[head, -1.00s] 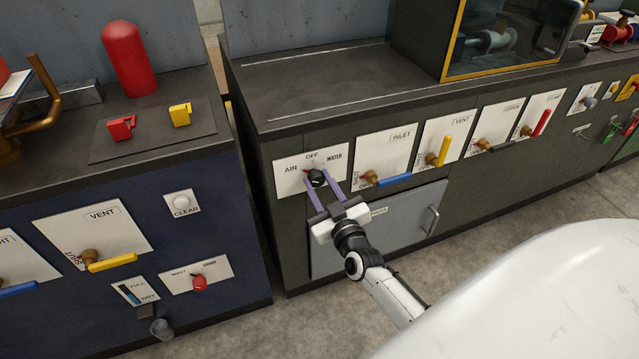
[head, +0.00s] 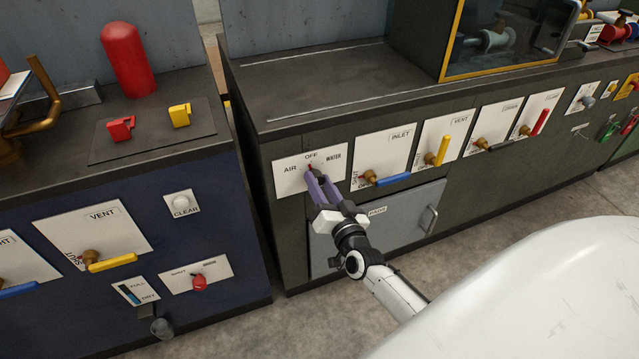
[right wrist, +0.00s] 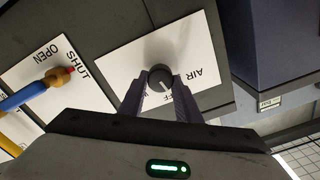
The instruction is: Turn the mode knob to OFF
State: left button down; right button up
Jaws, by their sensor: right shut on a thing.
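The mode knob (right wrist: 157,72) is a round black knob on a white plate (head: 286,184) lettered AIR, OFF and WATER. In the head view my gripper hides most of it; its red pointer (head: 310,167) shows just below OFF and points up toward that word. In the right wrist view the knob's pale mark points down toward the partly hidden OFF lettering. My right gripper (head: 317,179) is shut on the knob, with one purple finger on each side; the fingers also show in the right wrist view (right wrist: 160,84). My left gripper is not in view.
Right of the knob plate are the INLET plate with a blue lever (head: 393,180) and the VENT plate with a yellow lever (head: 442,152). A grey door (head: 405,222) with a handle lies below. A blue cabinet (head: 140,215) stands left, across a narrow gap.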

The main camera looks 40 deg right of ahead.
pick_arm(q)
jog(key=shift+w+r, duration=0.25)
pick_arm(e)
jog(key=shift+m, duration=1.2)
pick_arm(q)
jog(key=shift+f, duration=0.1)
pick_arm(e)
jog(key=shift+f, duration=0.1)
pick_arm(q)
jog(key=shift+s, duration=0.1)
pick_arm(e)
jog(key=o, duration=1.1)
jog(key=shift+c, duration=0.2)
pick_arm(q)
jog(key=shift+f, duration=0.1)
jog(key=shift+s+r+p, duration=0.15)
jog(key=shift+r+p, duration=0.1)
jog(key=shift+p, duration=0.1)
pick_arm(e)
jog(key=v, duration=1)
jog(key=shift+s, duration=0.15)
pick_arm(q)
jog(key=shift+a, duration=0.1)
